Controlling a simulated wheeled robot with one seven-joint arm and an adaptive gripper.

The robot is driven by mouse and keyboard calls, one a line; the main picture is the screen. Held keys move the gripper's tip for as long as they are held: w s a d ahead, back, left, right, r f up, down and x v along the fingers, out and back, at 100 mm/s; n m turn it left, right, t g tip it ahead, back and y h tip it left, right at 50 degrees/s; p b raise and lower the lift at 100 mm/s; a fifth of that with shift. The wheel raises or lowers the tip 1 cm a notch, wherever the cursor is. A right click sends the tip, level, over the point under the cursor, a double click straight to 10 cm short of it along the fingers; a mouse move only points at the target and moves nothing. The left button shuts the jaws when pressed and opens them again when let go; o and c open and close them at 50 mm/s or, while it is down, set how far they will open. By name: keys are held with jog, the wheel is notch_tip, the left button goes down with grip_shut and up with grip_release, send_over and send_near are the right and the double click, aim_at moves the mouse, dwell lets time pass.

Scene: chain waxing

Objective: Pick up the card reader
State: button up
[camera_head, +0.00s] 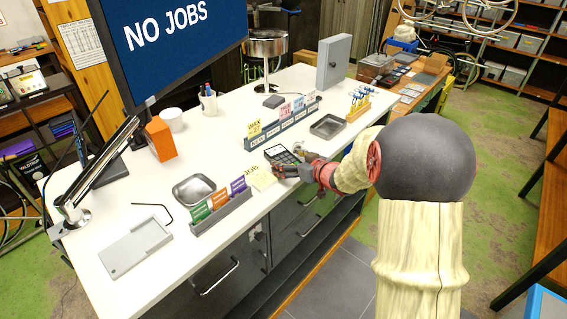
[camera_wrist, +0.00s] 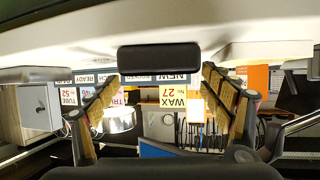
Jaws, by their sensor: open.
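The card reader (camera_head: 280,155) is a dark handheld device with a keypad, lying on the white counter near its front edge. My gripper (camera_head: 292,170) is at counter height just in front of it, on the near right side. In the wrist view the reader's dark end (camera_wrist: 158,58) shows ahead, between the lines of the two fingers. The fingers of my gripper (camera_wrist: 160,77) are spread wide with nothing held between them. Whether the fingertips overlap the reader's sides is hard to tell.
A yellow note pad (camera_head: 262,178) and a rack of coloured tabs (camera_head: 222,212) lie left of the reader. A long label holder (camera_head: 283,128) with cards stands behind it. A grey tray (camera_head: 327,126) sits to the right.

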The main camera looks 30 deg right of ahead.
aim_at(278, 152)
jog(key=shift+x, duration=1.15)
jog(key=c, duration=0.4)
jog(key=c, duration=1)
jog(key=shift+c, duration=0.2)
jog(key=shift+r, duration=0.1)
